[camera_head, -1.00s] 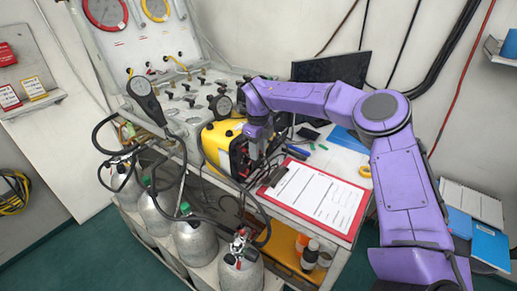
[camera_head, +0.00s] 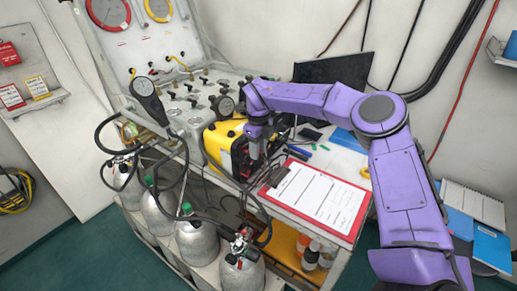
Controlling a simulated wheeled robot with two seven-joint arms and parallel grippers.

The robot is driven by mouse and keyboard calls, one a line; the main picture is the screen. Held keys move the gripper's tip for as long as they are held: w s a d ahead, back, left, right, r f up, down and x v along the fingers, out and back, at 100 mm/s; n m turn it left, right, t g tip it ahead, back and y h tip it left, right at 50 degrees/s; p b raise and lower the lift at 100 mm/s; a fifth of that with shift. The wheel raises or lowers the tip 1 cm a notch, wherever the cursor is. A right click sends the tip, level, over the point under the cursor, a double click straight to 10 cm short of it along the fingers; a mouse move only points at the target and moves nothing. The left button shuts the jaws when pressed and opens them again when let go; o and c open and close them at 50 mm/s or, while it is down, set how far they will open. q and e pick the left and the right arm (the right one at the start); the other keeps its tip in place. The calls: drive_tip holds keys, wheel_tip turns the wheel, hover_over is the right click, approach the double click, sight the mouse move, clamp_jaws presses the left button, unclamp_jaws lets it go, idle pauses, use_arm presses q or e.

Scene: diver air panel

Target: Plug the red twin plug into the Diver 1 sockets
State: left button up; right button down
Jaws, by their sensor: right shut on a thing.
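My right gripper (camera_head: 255,154) points down at the front face of the yellow box-shaped unit (camera_head: 213,142), close to its dark panel. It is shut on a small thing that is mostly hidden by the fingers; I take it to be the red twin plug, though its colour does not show. The Diver 1 sockets cannot be made out; the unit's dark front is partly behind the gripper. I cannot tell whether the held thing touches the panel. My left gripper is not in view.
A clipboard with a red border (camera_head: 316,203) lies on the bench right of the gripper. A black screen (camera_head: 333,72) stands behind my arm. Dark hoses loop over grey cylinders (camera_head: 198,241) below. A gauge panel (camera_head: 185,100) is behind the yellow unit.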

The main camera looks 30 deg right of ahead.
drive_tip(key=shift+w+a, duration=0.1)
drive_tip(key=shift+w, duration=0.2)
idle(0.6)
drive_tip(key=c, duration=0.7)
unclamp_jaws()
drive_tip(key=shift+w+a, duration=0.1)
drive_tip(key=shift+o, duration=0.2)
